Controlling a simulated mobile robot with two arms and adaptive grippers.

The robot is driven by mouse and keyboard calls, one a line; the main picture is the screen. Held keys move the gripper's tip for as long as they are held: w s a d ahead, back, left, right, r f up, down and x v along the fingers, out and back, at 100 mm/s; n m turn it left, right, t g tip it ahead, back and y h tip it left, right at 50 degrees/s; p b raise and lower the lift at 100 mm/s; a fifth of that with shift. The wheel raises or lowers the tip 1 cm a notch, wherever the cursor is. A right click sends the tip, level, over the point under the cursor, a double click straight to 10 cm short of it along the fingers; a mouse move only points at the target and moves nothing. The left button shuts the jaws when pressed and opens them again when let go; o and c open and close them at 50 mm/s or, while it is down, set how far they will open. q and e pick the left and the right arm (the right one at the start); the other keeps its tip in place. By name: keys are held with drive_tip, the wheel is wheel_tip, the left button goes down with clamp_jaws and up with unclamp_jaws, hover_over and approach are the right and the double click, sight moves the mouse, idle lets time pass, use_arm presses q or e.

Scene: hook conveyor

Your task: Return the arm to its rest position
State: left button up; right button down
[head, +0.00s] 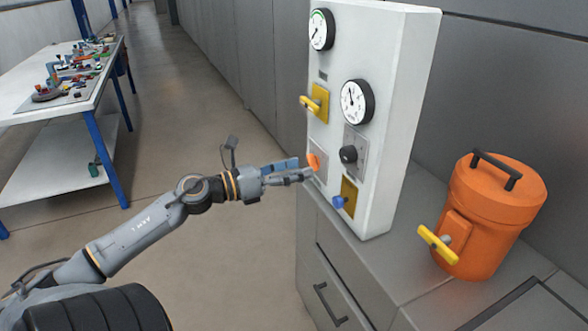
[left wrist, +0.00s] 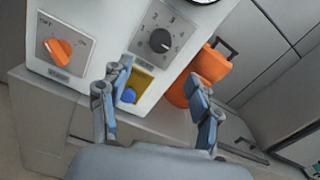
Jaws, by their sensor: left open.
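My left arm reaches in from the left in the head view, and its gripper (head: 300,172) is at the front face of the white control panel (head: 404,100). The gripper is beside the orange switch (head: 313,162); I cannot tell if they touch in the head view. In the left wrist view the left gripper (left wrist: 160,98) is open with nothing between its fingers. There the orange switch (left wrist: 60,53) sits left of both fingers, apart from them. The blue knob (left wrist: 129,96) on its yellow plate shows between the fingers, farther off. My right gripper is not in view.
The panel also carries two gauges, a yellow lever (head: 310,104) and a black dial (head: 348,154). An orange canister (head: 496,213) with a yellow handle stands on the grey cabinet to the right. A cluttered white workbench (head: 28,107) stands at the left. Open floor lies between.

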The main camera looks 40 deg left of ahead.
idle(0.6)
